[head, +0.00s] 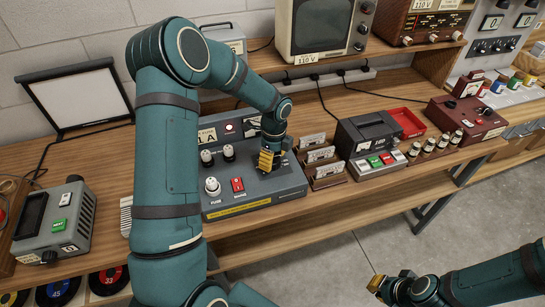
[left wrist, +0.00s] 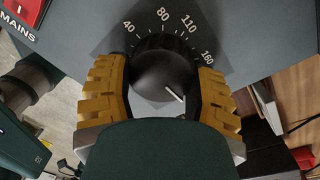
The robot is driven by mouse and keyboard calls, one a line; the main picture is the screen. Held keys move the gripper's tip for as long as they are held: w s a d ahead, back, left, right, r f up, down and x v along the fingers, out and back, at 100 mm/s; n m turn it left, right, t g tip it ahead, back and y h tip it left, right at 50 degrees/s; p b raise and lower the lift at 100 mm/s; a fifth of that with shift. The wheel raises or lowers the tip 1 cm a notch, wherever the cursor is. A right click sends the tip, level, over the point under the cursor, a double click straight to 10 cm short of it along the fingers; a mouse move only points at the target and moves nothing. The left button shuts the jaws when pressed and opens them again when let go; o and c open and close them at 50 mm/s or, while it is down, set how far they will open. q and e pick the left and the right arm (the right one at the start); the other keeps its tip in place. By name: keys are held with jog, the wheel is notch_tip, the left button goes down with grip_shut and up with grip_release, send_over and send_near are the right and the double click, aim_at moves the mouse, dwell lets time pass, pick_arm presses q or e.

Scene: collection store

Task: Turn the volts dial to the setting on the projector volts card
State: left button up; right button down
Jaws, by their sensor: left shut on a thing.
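The volts dial (left wrist: 160,72) is a black round knob on the grey power unit (head: 255,187). My left gripper (head: 268,160) reaches down onto the unit and hides the dial in the head view. In the left wrist view its yellow ribbed fingers are closed on the dial from both sides. The scale above the dial reads 40, 80, 110 and 160. The dial's white line points to the lower right, away from these numbers. Small cards stand in wooden holders (head: 322,168) right of the unit; their writing is too small to read. My right gripper (head: 376,285) is over the floor, away from the bench.
The unit also carries a red mains switch (head: 237,184) and light knobs. A grey box with a green button (head: 60,225) stands at left. A television (head: 318,28) labelled 110 V stands on the shelf behind. A dark device (head: 370,136) and red tray (head: 408,121) are at right.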

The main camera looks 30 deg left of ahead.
pick_arm(q)
jog(key=shift+w+m, duration=0.1)
jog(key=shift+m, duration=0.2)
jog(key=o, duration=1.2)
jog(key=shift+o, duration=0.2)
notch_tip(320, 180, up, 12)
jog(key=shift+w, duration=0.4)
